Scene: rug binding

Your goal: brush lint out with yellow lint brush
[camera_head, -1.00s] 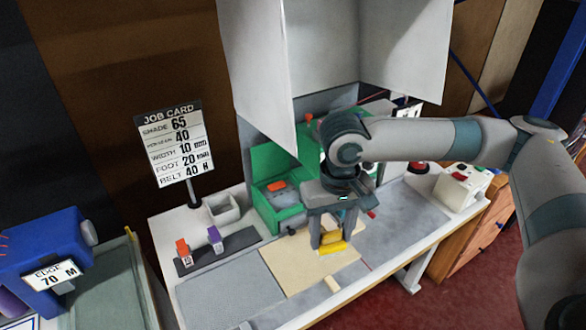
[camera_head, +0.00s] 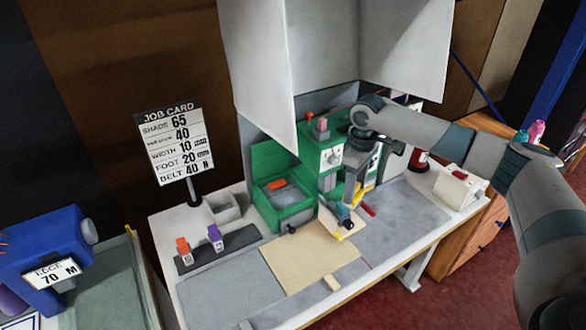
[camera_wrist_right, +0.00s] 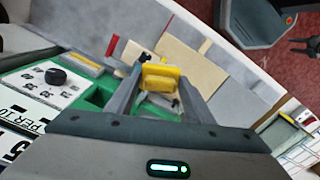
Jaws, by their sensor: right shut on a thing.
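The yellow lint brush (camera_wrist_right: 160,76) is between the fingers of my right gripper (camera_wrist_right: 165,88) in the right wrist view, which is shut on it. In the head view my right gripper (camera_head: 362,185) is beside the right side of the green binding machine (camera_head: 328,158), above the bench. A little yellow of the brush (camera_head: 370,187) shows there; the rest is hidden by the fingers. Lint is too small to make out.
A beige rug piece (camera_head: 298,262) lies on the bench before the machine. A job card (camera_head: 174,143) stands at left. Orange and purple spools (camera_head: 215,238) sit on a dark strip. A white box (camera_head: 460,188) stands at right. The grey bench surface (camera_head: 408,215) at right is clear.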

